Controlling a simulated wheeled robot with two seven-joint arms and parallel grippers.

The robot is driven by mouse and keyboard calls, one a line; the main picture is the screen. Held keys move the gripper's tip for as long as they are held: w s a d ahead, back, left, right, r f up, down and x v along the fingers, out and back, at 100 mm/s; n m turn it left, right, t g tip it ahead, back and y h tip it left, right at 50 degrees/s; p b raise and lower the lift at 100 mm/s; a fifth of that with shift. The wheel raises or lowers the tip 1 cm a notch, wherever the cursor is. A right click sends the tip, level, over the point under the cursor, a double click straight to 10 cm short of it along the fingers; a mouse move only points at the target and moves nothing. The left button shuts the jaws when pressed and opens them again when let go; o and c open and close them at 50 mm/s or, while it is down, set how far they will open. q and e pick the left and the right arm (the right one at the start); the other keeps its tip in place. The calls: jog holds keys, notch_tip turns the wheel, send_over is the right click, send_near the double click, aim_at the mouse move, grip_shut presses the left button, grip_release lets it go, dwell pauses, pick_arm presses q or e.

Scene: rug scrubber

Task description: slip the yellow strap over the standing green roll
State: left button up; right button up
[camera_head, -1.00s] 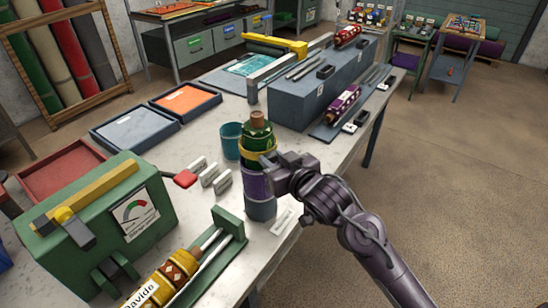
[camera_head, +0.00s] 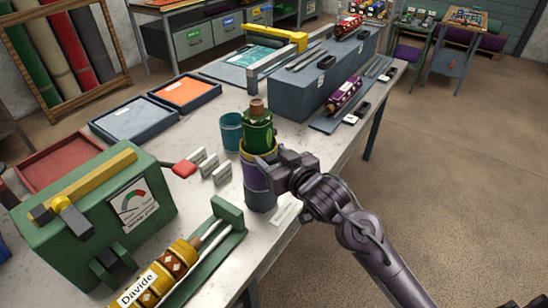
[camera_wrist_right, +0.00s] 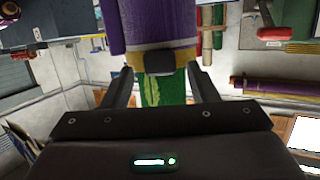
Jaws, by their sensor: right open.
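The green roll (camera_head: 258,133) stands upright on the bench, with a brown core at its top. Below the green part is a purple section (camera_head: 255,180) with a grey lower end. The yellow strap (camera_head: 244,151) is around the standing roll, at the lower edge of the visible green. In the right wrist view the strap (camera_wrist_right: 134,61) shows where green and purple meet, with a dark block on its near side. My right gripper (camera_head: 274,170) is at the roll's right side. It is open, its fingers (camera_wrist_right: 161,86) on either side of the roll. My left gripper is not in view.
A teal cup (camera_head: 231,132) stands just behind the roll. Small pale blocks (camera_head: 213,165) lie to its left. A green machine with a gauge (camera_head: 95,215) and a green stand with a patterned roll (camera_head: 185,262) are at front left. A grey box (camera_head: 310,85) stands behind.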

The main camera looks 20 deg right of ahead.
jog(key=shift+s, duration=0.15)
jog(key=b+v, duration=0.1)
jog(key=v, duration=0.7)
jog(key=s+d+f+g+h, duration=0.1)
jog(key=s+f+g+h, duration=0.2)
jog(key=s+f+g, duration=1.15)
jog(key=s+f+t, duration=0.1)
jog(key=s+f, duration=0.1)
jog(key=f, duration=1.5)
jog(key=s+f+t, duration=0.1)
jog(key=s+f, duration=0.2)
jog(key=f, duration=1.5)
jog(key=s+d+f, duration=0.2)
jog(key=s+f, duration=0.6)
jog(key=s, duration=0.1)
jog(key=s+d+f+g, duration=0.1)
jog(key=s+d+f, duration=0.1)
jog(key=s+f, duration=0.6)
jog(key=shift+s+f, duration=0.15)
jog(key=shift+s, duration=0.6)
